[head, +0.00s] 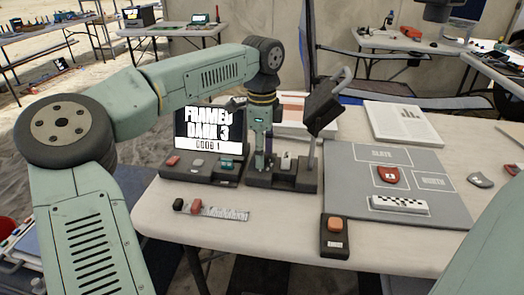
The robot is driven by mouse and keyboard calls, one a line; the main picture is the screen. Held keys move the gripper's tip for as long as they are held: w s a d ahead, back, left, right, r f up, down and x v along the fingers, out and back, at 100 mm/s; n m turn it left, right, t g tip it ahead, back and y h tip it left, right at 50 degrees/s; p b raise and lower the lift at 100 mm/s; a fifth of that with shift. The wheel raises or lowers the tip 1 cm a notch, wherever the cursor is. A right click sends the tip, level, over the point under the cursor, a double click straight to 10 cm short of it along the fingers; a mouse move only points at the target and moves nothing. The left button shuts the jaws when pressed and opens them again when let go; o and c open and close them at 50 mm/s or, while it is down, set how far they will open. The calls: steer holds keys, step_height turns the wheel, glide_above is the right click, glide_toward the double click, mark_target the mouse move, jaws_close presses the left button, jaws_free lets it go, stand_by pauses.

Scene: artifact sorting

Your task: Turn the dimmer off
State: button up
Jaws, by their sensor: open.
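My gripper (262,163) points down at the left part of a dark control box (284,180) near the back of the white table. It is open; its fingertips are small and partly lost against the box, so contact is unclear. The box has a pale knob or switch (286,161) just right of the gripper. Which control is the dimmer I cannot tell for sure. Left of it is another dark box (199,165) with a red and a teal control.
A tilted dark device on a stand (322,105) rises just right of my gripper. A grey mat (345,190) holds a red piece (388,176) and a checkered strip (399,203). An orange-button box (334,238) is at the front edge. A ruler-like strip (225,213) lies front left.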

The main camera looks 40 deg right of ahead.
steer(key=shift+r, duration=0.1)
step_height(320, 180, up, 12)
stand_by(0.5)
stand_by(0.5)
